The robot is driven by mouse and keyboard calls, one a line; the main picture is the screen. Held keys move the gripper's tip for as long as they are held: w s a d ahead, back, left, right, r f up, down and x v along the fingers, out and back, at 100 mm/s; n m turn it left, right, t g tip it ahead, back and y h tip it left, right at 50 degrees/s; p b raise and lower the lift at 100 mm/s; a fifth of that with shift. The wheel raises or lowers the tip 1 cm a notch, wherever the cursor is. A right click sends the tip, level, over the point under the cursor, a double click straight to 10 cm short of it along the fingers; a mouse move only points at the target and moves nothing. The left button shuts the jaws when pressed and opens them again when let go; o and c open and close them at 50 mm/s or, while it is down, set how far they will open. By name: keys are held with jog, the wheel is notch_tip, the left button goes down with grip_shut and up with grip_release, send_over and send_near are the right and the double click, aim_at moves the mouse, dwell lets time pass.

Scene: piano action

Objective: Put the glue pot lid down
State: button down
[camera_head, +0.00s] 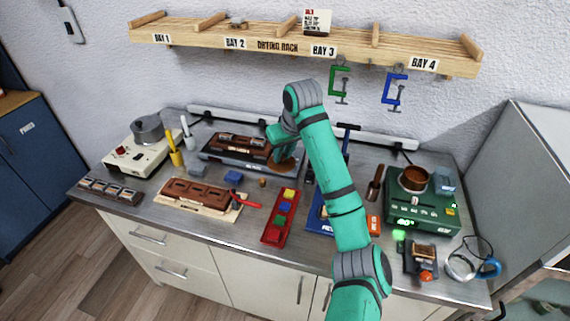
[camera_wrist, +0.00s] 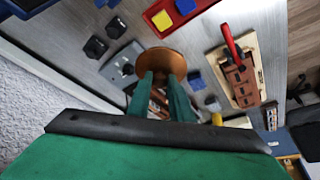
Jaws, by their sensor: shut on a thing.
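The glue pot lid is a round copper-brown disc (camera_wrist: 162,61) at the fingertips of my gripper (camera_wrist: 162,80) in the wrist view. My gripper is shut on it; the fingers hide the grip point. In the head view the lid (camera_head: 286,166) shows partly behind my green arm, over or just right of the grey cradle (camera_head: 225,160) in the middle of the bench. I cannot tell whether it touches anything below. A copper pot (camera_head: 413,179), open at the top, sits in the green heater (camera_head: 425,212) at the right.
A red tray (camera_head: 271,235) with coloured blocks and a brown block on a wooden board (camera_head: 190,207) lie in front. A white hot plate (camera_head: 135,158) stands at left. The drying rack (camera_head: 265,41) hangs above. Small bare bench patches lie between things.

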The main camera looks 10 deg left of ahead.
aim_at(292, 166)
jog(key=w+f, duration=0.1)
jog(key=f, duration=0.1)
jog(key=w+f, duration=0.1)
jog(key=w, duration=0.1)
jog(key=shift+w+a+f, duration=0.1)
jog(key=shift+f, duration=0.3)
jog(key=shift+w+f, duration=0.15)
jog(key=shift+f, duration=1.6)
jog(key=shift+f, duration=0.55)
jog(key=c, duration=1.6)
grip_release()
jog(key=v, duration=1.2)
jog(key=shift+w+r, duration=0.1)
jog(key=shift+r, duration=0.5)
jog(key=shift+f, duration=0.1)
